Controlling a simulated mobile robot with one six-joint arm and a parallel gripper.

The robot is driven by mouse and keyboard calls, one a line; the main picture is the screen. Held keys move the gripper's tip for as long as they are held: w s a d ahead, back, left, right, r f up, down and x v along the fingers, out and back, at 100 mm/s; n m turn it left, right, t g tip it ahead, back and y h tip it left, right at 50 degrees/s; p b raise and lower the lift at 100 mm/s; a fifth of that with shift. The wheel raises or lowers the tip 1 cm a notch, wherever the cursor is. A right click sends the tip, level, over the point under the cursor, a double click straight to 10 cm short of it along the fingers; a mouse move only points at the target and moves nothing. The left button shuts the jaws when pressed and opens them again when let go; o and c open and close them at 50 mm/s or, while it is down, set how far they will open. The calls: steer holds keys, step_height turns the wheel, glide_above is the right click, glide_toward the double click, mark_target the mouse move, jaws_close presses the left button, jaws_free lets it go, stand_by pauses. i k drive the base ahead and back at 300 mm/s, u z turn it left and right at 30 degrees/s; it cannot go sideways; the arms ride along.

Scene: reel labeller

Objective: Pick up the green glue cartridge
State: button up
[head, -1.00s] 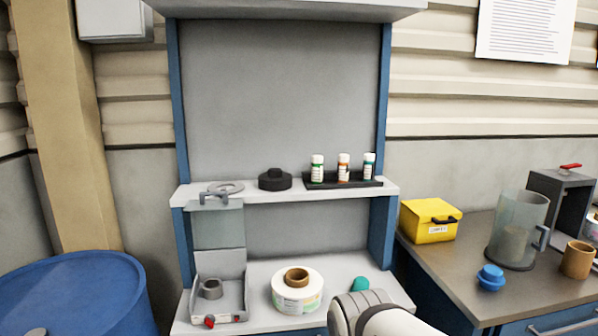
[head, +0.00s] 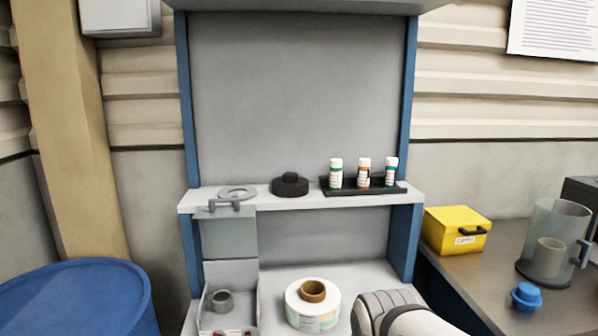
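The green-labelled glue cartridge (head: 336,175) is a small white-capped cylinder. It stands upright at the left end of a black tray (head: 345,192) on the upper shelf. An orange-labelled cartridge (head: 363,174) and a teal-labelled one (head: 391,171) stand to its right in the same tray. My arm shows at the bottom of the head view, below and to the right of the cartridges. My gripper cannot be made out.
A black knobbed disc (head: 290,185) and a flat grey ring (head: 238,192) lie left of the tray on the shelf (head: 190,203). Below are an open grey box (head: 229,270) and a label reel (head: 313,305). A yellow box (head: 456,231) stands on the right bench.

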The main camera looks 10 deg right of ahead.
mark_target(335, 164)
steer(key=i, duration=1.35)
steer(key=z, duration=0.05)
